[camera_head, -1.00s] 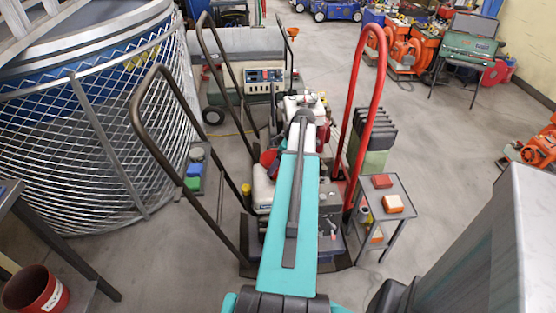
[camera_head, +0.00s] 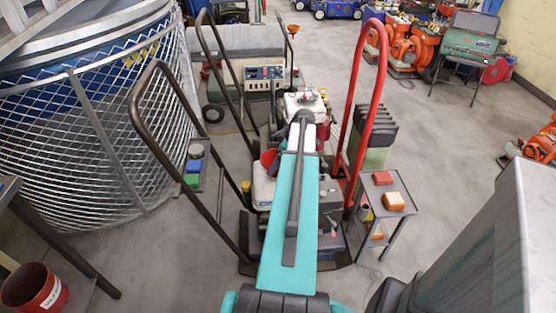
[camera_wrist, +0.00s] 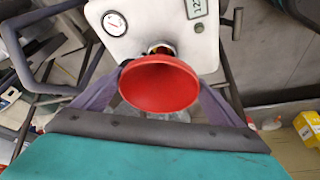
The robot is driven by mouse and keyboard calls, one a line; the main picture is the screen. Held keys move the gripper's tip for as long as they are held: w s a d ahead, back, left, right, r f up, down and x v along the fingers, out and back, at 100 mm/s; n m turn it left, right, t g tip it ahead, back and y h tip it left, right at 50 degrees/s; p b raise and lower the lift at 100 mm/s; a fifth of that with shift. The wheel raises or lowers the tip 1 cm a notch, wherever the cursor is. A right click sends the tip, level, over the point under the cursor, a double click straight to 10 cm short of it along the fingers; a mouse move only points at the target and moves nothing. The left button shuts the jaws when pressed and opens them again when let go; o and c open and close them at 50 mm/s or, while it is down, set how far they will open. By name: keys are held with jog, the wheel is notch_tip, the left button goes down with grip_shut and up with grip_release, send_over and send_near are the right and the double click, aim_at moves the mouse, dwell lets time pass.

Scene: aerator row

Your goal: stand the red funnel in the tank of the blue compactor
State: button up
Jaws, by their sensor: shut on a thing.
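The red funnel (camera_wrist: 160,82) is between the two fingers of my gripper (camera_wrist: 158,98) in the wrist view, its wide mouth toward the camera. A small part of the funnel (camera_head: 268,158) shows in the head view, left of my arm. Beyond it in the wrist view is a white tank (camera_wrist: 140,33) with a round gauge and a number display. A metal neck shows just above the funnel's rim. The funnel's spout is hidden, so I cannot tell whether it is in the tank's opening. In the head view, my arm covers much of the machine with a white tank (camera_head: 263,188).
A brown tubular handle (camera_head: 165,130) rises left of my arm and a red one (camera_head: 372,85) right of it. A small cart (camera_head: 384,215) with orange-red blocks stands at the right. A mesh cage (camera_head: 85,140) fills the left. Open floor lies beyond the cart.

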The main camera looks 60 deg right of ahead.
jog(key=shift+f+b, duration=0.35)
jog(key=shift+f, duration=0.3)
jog(key=o, duration=0.8)
jog(key=shift+r, duration=0.2)
jog(key=shift+d+r, duration=0.1)
jog(key=shift+r, duration=0.05)
jog(key=shift+r+p, duration=2.25)
jog(key=shift+r, duration=1.95)
